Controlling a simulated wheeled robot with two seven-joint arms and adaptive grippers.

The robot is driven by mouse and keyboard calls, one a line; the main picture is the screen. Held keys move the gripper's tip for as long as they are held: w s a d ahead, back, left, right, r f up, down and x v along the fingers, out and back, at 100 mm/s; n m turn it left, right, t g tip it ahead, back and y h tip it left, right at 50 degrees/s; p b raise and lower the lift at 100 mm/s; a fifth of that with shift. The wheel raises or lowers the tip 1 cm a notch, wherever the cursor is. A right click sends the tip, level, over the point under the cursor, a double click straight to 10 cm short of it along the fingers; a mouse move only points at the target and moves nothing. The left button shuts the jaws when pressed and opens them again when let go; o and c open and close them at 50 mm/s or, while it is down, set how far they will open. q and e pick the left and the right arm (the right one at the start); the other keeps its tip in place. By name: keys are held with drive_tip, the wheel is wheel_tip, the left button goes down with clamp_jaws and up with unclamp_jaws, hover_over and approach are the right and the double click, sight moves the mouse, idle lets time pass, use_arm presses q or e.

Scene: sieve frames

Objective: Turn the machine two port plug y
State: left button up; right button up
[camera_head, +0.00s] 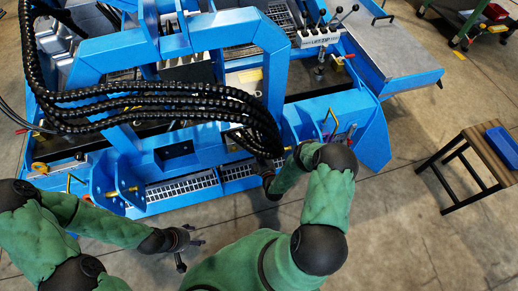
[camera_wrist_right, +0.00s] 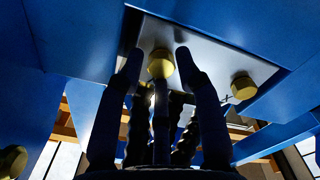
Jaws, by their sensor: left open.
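A blue machine (camera_head: 220,45) with thick black hoses (camera_head: 150,97) fills the upper left of the head view. In the right wrist view, a round yellow plug (camera_wrist_right: 161,64) sits on a grey plate under blue beams. A second yellow plug (camera_wrist_right: 243,87) is on its right. I cannot tell which one is the plug named y. My right gripper (camera_wrist_right: 159,62) has its fingers apart, one on each side of the first plug, with small gaps visible. In the head view its tip is mostly hidden beside the machine. My left gripper (camera_head: 190,248) is open and empty, in front of the machine.
A small wooden-topped table (camera_head: 478,160) with a blue tray (camera_head: 503,146) stands at the right. Another yellow part (camera_wrist_right: 12,162) is at the lower left of the right wrist view. The concrete floor between machine and table is clear.

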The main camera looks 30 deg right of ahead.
clamp_jaws()
drive_tip(key=shift+s+f+m, duration=0.1)
drive_tip(key=shift+m, duration=0.4)
drive_tip(key=m, duration=1.5)
drive_tip(key=shift+s+a+f+m, duration=0.1)
drive_tip(key=shift+a+f+m, duration=0.05)
drive_tip(key=shift+a+m, duration=0.15)
idle(0.6)
drive_tip(key=o, duration=0.6)
unclamp_jaws()
